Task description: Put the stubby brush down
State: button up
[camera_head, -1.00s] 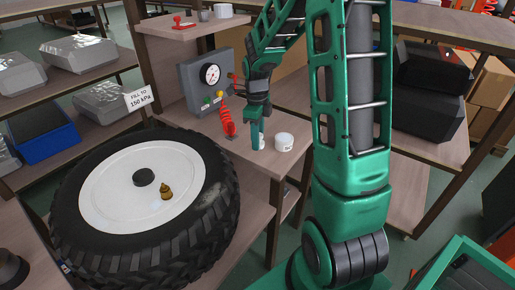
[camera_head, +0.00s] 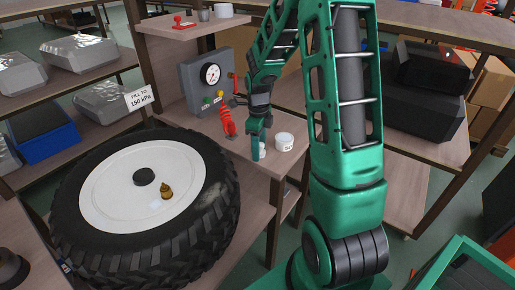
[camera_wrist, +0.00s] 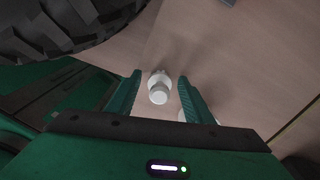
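A small whitish piece, apparently the stubby brush (camera_wrist: 159,92), stands on the wooden bench (camera_wrist: 240,60) between my fingers in the wrist view. My gripper (camera_wrist: 157,90) is open, with a gap visible between each finger and the piece. In the head view my gripper (camera_head: 258,147) is low over the bench, and only a pale bit of the piece (camera_head: 262,153) shows beside the fingers. I cannot make out bristles.
A white jar (camera_head: 284,142) stands just right of my gripper. A red coiled hose (camera_head: 228,122) hangs left of it, by the gauge box (camera_head: 208,80). The big tyre (camera_head: 215,205) with a brass fitting (camera_head: 166,191) lies at the left front.

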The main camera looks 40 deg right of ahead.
jog(key=shift+r, duration=0.1)
notch_tip(320, 180, up, 11)
jog(key=shift+w+r, duration=0.1)
jog(key=shift+r, duration=0.05)
jog(key=s+a+r+n, duration=0.1)
jog(key=s+r+n, duration=0.1)
jog(key=s+n, duration=0.9)
jog(key=s+a+r+n, duration=0.1)
jog(key=s+r+n, duration=0.1)
jog(key=s+n, duration=0.9)
jog(key=s, duration=0.7)
jog(key=shift+a+n, duration=0.3)
jog(key=shift+a, duration=0.05)
jog(key=shift+w+f, duration=0.2)
jog(key=shift+w, duration=0.3)
